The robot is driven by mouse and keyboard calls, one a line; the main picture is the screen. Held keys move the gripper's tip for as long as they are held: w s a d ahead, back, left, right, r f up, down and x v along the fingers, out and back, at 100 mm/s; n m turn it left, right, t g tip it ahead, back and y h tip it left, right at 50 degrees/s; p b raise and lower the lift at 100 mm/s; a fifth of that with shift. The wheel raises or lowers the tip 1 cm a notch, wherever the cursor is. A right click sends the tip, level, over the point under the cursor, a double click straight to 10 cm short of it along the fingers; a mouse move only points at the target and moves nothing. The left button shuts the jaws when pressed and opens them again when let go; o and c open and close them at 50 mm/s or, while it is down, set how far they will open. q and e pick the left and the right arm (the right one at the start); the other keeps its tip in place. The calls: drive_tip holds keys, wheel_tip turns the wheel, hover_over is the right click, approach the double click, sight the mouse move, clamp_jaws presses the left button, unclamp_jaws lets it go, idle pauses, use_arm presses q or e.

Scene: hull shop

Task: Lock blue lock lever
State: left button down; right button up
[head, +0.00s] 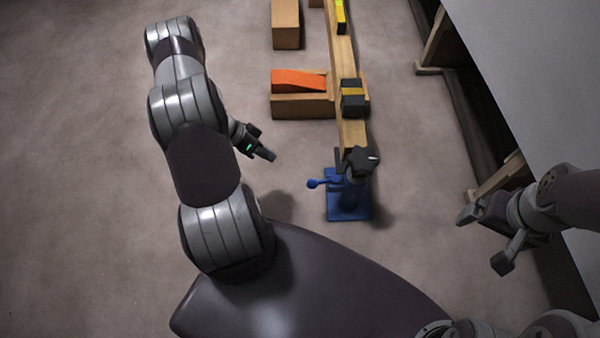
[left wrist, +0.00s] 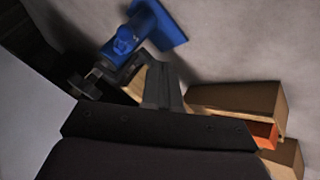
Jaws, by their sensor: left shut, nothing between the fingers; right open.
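The blue lock lever (head: 316,183) is a short blue arm with a round knob, pointing left from a blue stand (head: 349,207) on the floor. A black knob or clamp (head: 361,161) sits on top of the stand at the near end of a wooden beam (head: 353,133). My left gripper (head: 267,155) is shut and empty, to the left of and a little beyond the lever, apart from it. The blue stand also shows in the left wrist view (left wrist: 143,34), past the shut fingers (left wrist: 162,85). My right gripper (head: 486,240) is open and empty, well right of the stand.
A wooden block with an orange wedge (head: 298,80) adjoins the beam's left side. Another wooden block (head: 285,25) lies farther back. A black and yellow piece (head: 352,96) sits on the beam. A large grey surface (head: 540,80) fills the right. Floor left of the stand is clear.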

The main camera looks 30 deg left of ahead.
sight(322, 182)
use_arm(q)
drive_tip(key=w+d+f+b, duration=0.1)
drive_tip(key=d+f+b, duration=0.5)
drive_tip(key=d+b, duration=0.2)
drive_tip(key=shift+w+d+f, duration=0.25)
drive_tip(key=shift+d+f, duration=0.1)
drive_tip(key=shift+d, duration=0.4)
